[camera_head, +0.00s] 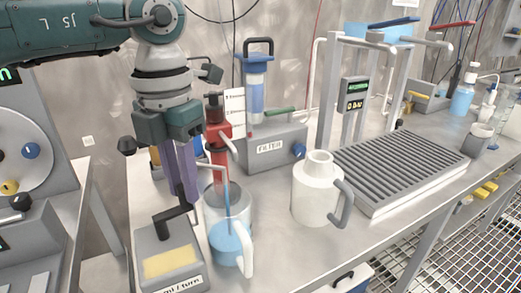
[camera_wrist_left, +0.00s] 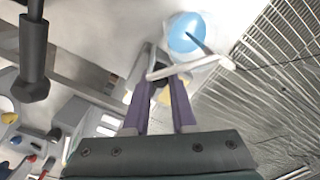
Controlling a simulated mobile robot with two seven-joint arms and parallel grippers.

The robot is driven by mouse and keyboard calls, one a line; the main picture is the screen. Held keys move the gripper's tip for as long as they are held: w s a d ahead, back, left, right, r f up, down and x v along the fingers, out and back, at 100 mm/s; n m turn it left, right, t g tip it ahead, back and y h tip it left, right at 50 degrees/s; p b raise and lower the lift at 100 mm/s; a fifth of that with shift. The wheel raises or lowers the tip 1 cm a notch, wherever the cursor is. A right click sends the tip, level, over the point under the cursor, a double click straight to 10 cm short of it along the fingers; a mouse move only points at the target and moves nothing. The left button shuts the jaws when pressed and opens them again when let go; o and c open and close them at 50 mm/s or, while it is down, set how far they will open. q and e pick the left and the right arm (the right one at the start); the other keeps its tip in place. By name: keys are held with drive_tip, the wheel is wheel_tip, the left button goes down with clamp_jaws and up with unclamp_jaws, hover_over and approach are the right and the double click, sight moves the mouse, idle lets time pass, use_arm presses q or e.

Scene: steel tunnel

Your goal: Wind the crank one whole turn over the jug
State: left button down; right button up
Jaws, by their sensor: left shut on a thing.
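A grey crank box (camera_head: 170,258) with a yellow panel and a "ml/turn" label stands at the front left of the bench. Its dark crank (camera_head: 172,216) sticks up from the top. My left gripper (camera_head: 187,196), with purple fingers, points down and is shut on the crank's handle; the fingers partly hide it. In the left wrist view the fingers (camera_wrist_left: 160,82) straddle a dark piece. The clear jug (camera_head: 229,235) with a white handle stands right of the box and holds blue liquid. A thin blue stream (camera_head: 227,184) runs down into it. My right gripper is not in view.
A red pump (camera_head: 216,128) with a spout stands behind the jug. A white jar (camera_head: 317,190) with a grey handle stands to the right, before a ribbed drain rack (camera_head: 402,165). A grey filter unit (camera_head: 273,148) is behind. Bare bench lies between jug and jar.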

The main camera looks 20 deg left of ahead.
use_arm(q)
drive_tip(key=m, duration=0.2)
drive_tip(key=s+d+m, duration=0.1)
drive_tip(key=shift+m+b, duration=0.35)
drive_tip(key=shift+m, duration=0.05)
drive_tip(key=m, duration=0.1)
drive_tip(key=s+m+b, duration=0.1)
drive_tip(key=m, duration=0.1)
drive_tip(key=shift+s+d+m, duration=0.1)
drive_tip(key=shift+d+m, duration=0.2)
drive_tip(key=shift+d, duration=0.1)
drive_tip(key=m, duration=0.1)
drive_tip(key=s+m, duration=0.1)
drive_tip(key=shift+d+m+b, duration=0.15)
drive_tip(key=shift+m+b, duration=0.25)
drive_tip(key=shift+s+m+b, duration=0.4)
drive_tip(key=shift+m, duration=0.6)
drive_tip(key=shift+s+m+b, duration=0.35)
drive_tip(key=shift+m+b, duration=0.05)
drive_tip(key=shift+m, duration=0.6)
drive_tip(key=c, duration=0.7)
unclamp_jaws()
